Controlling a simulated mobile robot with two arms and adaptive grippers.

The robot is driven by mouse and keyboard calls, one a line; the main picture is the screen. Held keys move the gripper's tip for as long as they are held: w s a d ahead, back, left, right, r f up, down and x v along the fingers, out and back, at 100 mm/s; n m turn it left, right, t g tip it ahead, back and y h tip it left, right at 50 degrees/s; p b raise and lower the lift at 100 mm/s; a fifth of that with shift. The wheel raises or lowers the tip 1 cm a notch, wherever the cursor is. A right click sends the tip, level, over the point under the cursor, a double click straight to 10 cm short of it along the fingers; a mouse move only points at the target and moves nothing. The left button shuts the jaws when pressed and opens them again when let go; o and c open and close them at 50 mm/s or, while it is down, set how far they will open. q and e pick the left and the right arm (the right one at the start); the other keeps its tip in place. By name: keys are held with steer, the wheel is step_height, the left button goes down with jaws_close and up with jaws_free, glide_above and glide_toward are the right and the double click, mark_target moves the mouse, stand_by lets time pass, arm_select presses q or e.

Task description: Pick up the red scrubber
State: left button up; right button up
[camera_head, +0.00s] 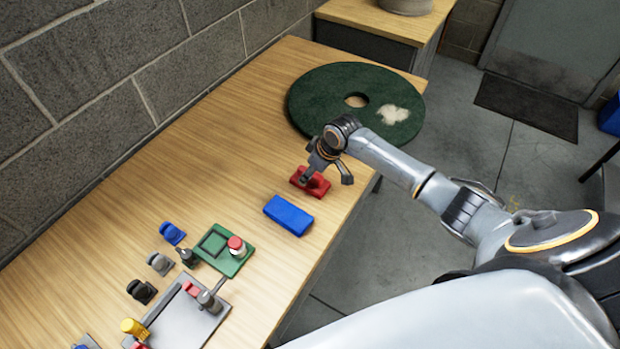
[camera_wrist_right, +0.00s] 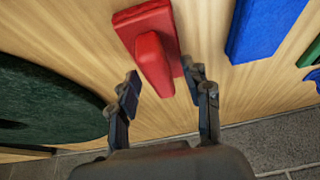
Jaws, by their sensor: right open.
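The red scrubber (camera_head: 313,183) lies on the wooden table between the green round pad and the blue block. It has a flat red base with a raised red handle, seen closely in the right wrist view (camera_wrist_right: 153,60). My right gripper (camera_head: 328,181) is over it in the head view and partly covers it. In the right wrist view its two fingers (camera_wrist_right: 162,92) are apart, with the handle's near end between them or just beyond; I cannot tell whether they touch it. My left gripper is not in view.
A large green round pad (camera_head: 330,82) lies behind the scrubber. A blue block (camera_head: 288,215) lies close in front, also in the right wrist view (camera_wrist_right: 262,28). A green plate (camera_head: 213,262) and several small tools lie nearer left. The table's right edge is close.

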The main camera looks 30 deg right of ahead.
steer(key=shift+f, duration=0.15)
jaws_close()
stand_by(0.4)
steer(key=shift+w+r, duration=0.1)
steer(key=shift+r, duration=0.3)
step_height(320, 180, up, 2)
steer(key=shift+r+b, duration=0.1)
steer(key=shift+b, duration=0.6)
steer(key=s+d+r+b, duration=0.2)
steer(key=s+d+r, duration=0.1)
steer(key=s+r, duration=0.7)
steer(key=s, duration=0.3)
steer(key=shift+s+d, duration=0.3)
